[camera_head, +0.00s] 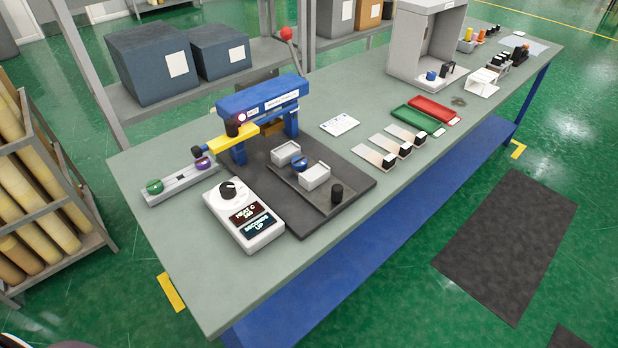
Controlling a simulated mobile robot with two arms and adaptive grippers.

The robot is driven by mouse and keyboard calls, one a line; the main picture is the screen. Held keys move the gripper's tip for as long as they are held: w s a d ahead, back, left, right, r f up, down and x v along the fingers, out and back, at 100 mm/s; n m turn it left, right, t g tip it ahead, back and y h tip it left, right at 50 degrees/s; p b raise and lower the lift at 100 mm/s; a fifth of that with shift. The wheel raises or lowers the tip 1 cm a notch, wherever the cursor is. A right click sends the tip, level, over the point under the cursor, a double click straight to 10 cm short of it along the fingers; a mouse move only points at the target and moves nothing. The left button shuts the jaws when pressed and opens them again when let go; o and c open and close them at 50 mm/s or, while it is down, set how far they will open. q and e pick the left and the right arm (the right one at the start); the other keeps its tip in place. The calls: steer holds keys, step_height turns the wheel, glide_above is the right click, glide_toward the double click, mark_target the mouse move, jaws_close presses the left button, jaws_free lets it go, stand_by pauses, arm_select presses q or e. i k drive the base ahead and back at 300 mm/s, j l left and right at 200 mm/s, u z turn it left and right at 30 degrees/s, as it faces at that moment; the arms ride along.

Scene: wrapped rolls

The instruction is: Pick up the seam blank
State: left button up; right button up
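Neither of my grippers shows in the head view. No label that I can read names a seam blank. Several flat pale strips (369,155) lie in a row on the green-grey bench (290,307), to the right of the press, each with a small black block at its near end. I cannot tell whether one is the seam blank. A blue press (262,97) with a red-knobbed lever and a yellow arm stands on a dark base plate (301,222). A small slide in front of it carries two light blocks (314,176) with a blue round piece between them.
A white control box (243,215) and a grey rail (181,184) with green and purple knobs sit left of the press. Green (416,119) and red (434,109) trays and a grey booth (425,45) stand farther right. The bench's near left corner is clear.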

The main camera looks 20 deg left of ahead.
mark_target(384, 164)
steer(key=l+u, duration=0.1)
steer(key=u, duration=0.85)
steer(key=l+u, duration=0.35)
steer(key=l, duration=0.25)
steer(key=l+u, duration=0.35)
steer(key=l, duration=0.25)
steer(key=l+u, duration=0.35)
steer(key=l, duration=0.25)
steer(key=k+l+u, duration=0.15)
steer(key=l+u, duration=0.25)
steer(key=l, duration=0.15)
